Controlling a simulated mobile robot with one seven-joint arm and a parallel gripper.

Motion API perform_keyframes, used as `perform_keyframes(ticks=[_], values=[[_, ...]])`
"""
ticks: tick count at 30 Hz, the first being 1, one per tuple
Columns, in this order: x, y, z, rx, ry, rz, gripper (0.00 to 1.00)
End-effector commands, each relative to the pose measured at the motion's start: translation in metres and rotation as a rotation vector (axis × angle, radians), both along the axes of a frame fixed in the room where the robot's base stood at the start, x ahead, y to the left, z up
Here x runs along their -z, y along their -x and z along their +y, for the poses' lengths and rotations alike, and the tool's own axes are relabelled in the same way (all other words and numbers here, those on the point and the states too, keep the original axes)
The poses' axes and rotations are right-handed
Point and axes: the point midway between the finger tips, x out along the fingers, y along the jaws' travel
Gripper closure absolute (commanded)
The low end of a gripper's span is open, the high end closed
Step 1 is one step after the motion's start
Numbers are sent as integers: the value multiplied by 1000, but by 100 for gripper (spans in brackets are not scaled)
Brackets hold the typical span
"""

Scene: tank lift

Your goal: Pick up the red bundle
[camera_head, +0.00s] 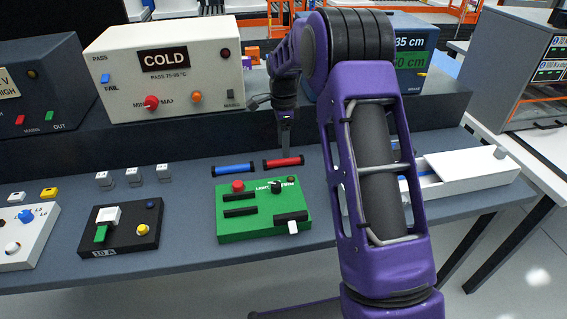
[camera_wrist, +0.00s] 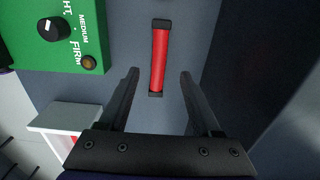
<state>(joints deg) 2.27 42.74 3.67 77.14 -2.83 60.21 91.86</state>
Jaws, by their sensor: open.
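The red bundle (camera_head: 284,162) is a short red cylinder with black ends, lying on the dark table beside a blue one. In the wrist view the red bundle (camera_wrist: 159,58) lies lengthwise ahead of the jaws, roughly centred between their lines. My gripper (camera_wrist: 160,75) is open and empty, its two dark fingers on either side of the bundle's near end. In the head view my gripper (camera_head: 286,150) points down just above or beside the bundle. Its exact height over the table cannot be told.
A blue bundle (camera_head: 233,169) lies just left of the red one. A green box with knobs (camera_head: 264,214) stands in front, also in the wrist view (camera_wrist: 60,32). A white slide unit (camera_head: 465,178) is to the right. The COLD box (camera_head: 165,90) stands behind on a raised shelf.

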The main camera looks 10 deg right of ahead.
Motion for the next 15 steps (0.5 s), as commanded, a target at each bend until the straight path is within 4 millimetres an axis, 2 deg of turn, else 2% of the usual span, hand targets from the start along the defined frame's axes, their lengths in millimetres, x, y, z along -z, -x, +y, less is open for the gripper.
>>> perform_keyframes(ticks=[9, 15], values=[[42, 3, -1, 0, 1, 2, 35], [52, 3, 0, 0, 0, 0, 35]])
